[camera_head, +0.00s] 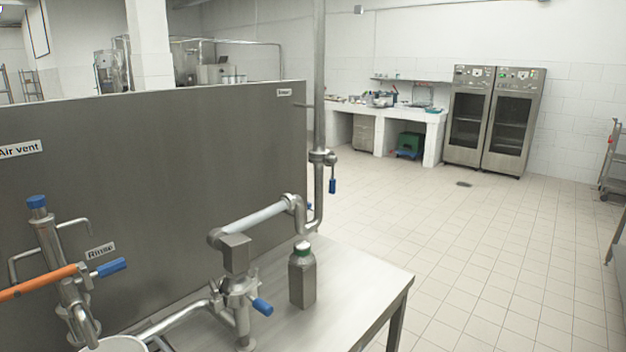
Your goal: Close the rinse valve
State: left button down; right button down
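The rinse valve is at the lower left, beside a label (100,250) that looks like "Rinse". Its blue handle (111,267) points to the right and slightly up, out from the steel pipework (66,280) in front of the grey panel. An orange bar (38,282) runs in from the left edge to the same pipework, close to the blue handle. Neither of my grippers shows in this view, so nothing of mine is seen touching the valve.
A steel table (355,290) carries a bottle with a green cap (302,275). Another valve with a blue handle (262,306) stands left of the bottle. A tall pipe has a hanging blue handle (332,186). A large grey panel (180,180) blocks the back left. Tiled floor is clear to the right.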

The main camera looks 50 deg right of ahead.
aim_at(333, 159)
jog(key=z, duration=1.65)
